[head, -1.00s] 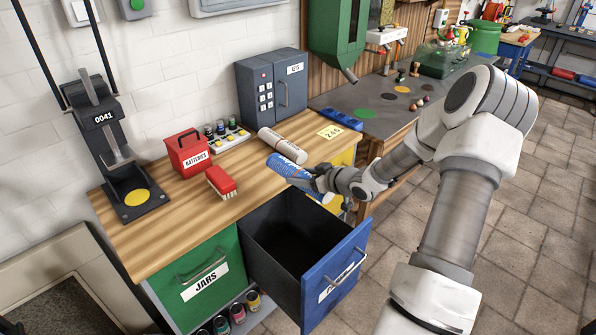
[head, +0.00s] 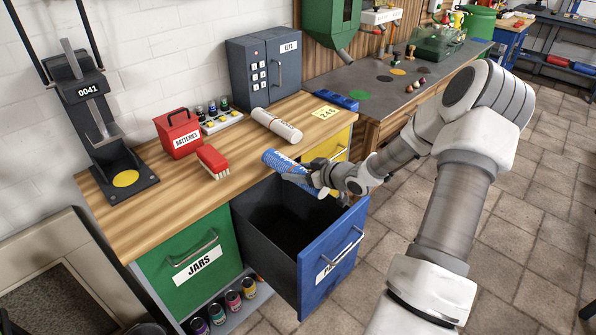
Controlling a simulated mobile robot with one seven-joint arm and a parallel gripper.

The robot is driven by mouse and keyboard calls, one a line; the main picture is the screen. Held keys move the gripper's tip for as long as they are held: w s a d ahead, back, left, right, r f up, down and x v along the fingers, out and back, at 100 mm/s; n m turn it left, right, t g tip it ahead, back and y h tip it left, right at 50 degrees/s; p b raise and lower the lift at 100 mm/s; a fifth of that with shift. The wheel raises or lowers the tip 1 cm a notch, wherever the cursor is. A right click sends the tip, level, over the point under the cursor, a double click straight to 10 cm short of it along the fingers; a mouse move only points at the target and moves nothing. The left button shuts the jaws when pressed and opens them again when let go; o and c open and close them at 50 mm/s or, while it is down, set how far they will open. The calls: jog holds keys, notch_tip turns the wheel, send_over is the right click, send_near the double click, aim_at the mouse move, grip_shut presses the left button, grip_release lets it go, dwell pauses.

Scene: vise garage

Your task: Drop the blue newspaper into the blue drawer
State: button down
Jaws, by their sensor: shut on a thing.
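The blue newspaper (head: 287,169) is a rolled blue cylinder with pale lettering. My gripper (head: 318,182) is shut on it near its right end and holds it tilted, its left end higher. The roll is above the back part of the open blue drawer (head: 333,262), close to the front edge of the wooden worktop. The blue drawer is pulled out, with a dark inside that looks empty where I can see it. My gripper and the roll hide part of the drawer's back right corner.
A white rolled paper (head: 276,126) lies on the worktop (head: 160,207) behind the drawer. A red brush (head: 212,161), a red batteries box (head: 178,134) and a grey key cabinet (head: 264,74) stand there too. The green jars drawer (head: 190,262) is shut, left of the blue one.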

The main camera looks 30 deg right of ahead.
grip_release()
jog(key=shift+f, duration=0.1)
jog(key=p+v, duration=0.3)
jog(key=v, duration=1.4)
jog(key=shift+s, duration=0.25)
